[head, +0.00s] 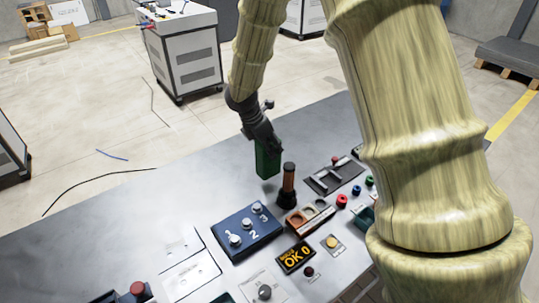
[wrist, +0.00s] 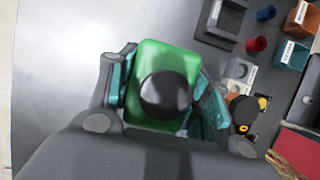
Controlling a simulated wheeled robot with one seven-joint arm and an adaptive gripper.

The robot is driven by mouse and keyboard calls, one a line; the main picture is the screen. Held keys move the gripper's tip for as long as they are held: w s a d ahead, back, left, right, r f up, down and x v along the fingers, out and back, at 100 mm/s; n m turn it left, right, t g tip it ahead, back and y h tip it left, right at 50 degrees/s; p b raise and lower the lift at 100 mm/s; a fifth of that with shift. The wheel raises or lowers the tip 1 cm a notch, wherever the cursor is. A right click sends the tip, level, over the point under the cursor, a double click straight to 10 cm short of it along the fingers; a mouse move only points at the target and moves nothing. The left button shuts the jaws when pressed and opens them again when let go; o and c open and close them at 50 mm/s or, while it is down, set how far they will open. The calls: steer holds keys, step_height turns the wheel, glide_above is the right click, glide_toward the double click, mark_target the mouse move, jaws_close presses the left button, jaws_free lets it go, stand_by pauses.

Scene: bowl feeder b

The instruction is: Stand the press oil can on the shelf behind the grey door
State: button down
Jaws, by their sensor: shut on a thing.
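The oil can is a green box-shaped can (head: 268,159) with a round black cap, seen from above in the wrist view (wrist: 152,58). My gripper (head: 266,144) is shut on it, with a teal-padded finger on each side of the can in the wrist view (wrist: 162,95). The can hangs upright below my gripper, over the grey bench top. I cannot tell whether its base touches the bench. No grey door or shelf can be made out in either view.
The bench top (head: 150,215) is clear to the left. A wheeled cabinet (head: 185,55) stands on the floor behind.

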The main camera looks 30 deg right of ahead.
steer(key=shift+f+p, duration=0.35)
steer(key=shift+f, duration=1.7)
steer(key=c, duration=1.1)
jaws_free()
steer(key=shift+f, duration=0.1)
steer(key=o, duration=0.4)
